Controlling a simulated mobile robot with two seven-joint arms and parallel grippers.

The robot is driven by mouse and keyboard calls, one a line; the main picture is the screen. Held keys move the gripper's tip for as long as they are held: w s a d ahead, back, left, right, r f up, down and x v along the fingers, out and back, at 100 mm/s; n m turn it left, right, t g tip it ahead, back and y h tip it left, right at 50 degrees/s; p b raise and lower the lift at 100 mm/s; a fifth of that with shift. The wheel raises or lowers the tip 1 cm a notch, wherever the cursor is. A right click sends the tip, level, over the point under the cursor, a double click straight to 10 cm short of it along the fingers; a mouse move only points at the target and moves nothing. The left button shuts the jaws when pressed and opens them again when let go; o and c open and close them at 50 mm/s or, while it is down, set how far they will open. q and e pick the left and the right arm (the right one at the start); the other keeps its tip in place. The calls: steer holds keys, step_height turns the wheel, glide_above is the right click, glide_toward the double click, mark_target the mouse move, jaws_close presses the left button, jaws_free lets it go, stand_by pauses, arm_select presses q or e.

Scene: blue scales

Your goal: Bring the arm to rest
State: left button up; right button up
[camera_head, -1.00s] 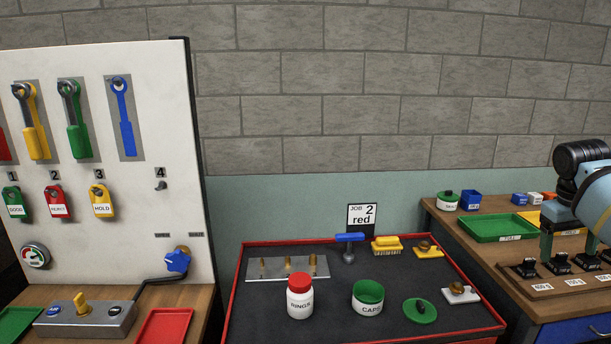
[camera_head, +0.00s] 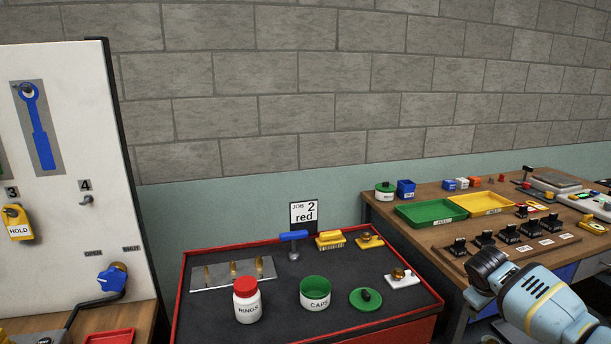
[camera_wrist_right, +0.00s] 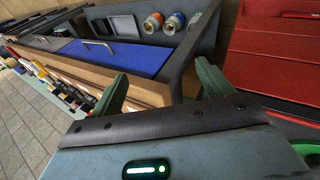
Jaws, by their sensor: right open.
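My right arm (camera_head: 535,298) is at the lower right of the head view, in front of the right-hand bench. Its gripper is not clearly visible there. In the right wrist view my right gripper (camera_wrist_right: 163,85) has its two green fingers spread apart, with nothing held between them. Beyond the fingers are a blue drawer front and the bench side. My left arm and gripper are not in view.
The wooden bench (camera_head: 385,208) to the right holds a green tray (camera_head: 431,212) and a yellow tray (camera_head: 482,203). A white board (camera_head: 75,130) stands at left.

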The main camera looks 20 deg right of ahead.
steer(key=s+a+f+n+t, duration=0.1)
steer(key=s+a+f+n, duration=0.15)
steer(key=f, duration=0.25)
steer(key=s+a+f+n+t, duration=0.1)
steer(key=s+a+f+t, duration=0.15)
steer(key=f, duration=0.25)
steer(key=s+a+f+n+t+y, duration=0.2)
steer(key=s+a+f+n+y, duration=0.4)
steer(key=s+a, duration=0.5)
steer(key=s+a+f+y, duration=0.1)
steer(key=s+a, duration=0.5)
steer(key=s, duration=0.3)
steer(key=s+a+f+m+t, duration=0.1)
steer(key=a+m, duration=0.3)
steer(key=a, duration=0.5)
steer(key=s+a+f+m+y, duration=0.1)
steer(key=a+m, duration=0.3)
steer(key=a, duration=0.6)
steer(key=shift+s+a+f+m+t, duration=0.35)
steer(key=shift+s+f, duration=0.25)
steer(key=shift+s, duration=0.15)
